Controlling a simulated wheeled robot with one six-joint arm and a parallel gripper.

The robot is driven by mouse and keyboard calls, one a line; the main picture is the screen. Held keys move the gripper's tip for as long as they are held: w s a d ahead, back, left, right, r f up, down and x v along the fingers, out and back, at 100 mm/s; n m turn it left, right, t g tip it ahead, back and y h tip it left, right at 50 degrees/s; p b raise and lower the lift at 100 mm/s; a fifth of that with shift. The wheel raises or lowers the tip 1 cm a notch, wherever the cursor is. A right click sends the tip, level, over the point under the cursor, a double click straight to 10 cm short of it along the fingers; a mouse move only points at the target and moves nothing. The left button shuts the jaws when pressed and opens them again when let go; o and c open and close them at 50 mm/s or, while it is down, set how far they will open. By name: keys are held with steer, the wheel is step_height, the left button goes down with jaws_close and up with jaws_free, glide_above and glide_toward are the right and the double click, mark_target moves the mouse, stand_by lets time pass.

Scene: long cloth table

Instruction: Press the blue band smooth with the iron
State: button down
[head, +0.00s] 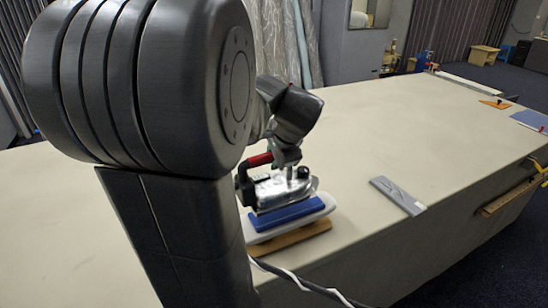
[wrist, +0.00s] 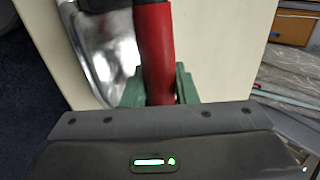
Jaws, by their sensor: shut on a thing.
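The iron (head: 277,188) is silver with a red handle, and it shows in the head view in front of my arm. My gripper (head: 285,155) is shut on its handle. In the wrist view my gripper's green fingers (wrist: 158,88) close around the red handle (wrist: 154,45), with the silver body beside it. The blue band (head: 290,214) lies across a pale padded board on a wooden base (head: 290,240). The iron is directly over the band's far part. I cannot tell whether its sole touches the band.
A grey metal ruler-like plate (head: 397,194) lies to the right on the cloth table (head: 390,130). An orange set square (head: 495,104) and a blue sheet (head: 532,120) lie at the far right. The table between is clear. A cable hangs at the front.

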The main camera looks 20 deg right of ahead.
steer(key=shift+r, duration=0.2)
step_height(320, 180, up, 4)
steer(key=p, duration=0.3)
steer(key=shift+r+p, duration=0.15)
steer(key=shift+p, duration=0.25)
steer(key=shift+r, duration=0.85)
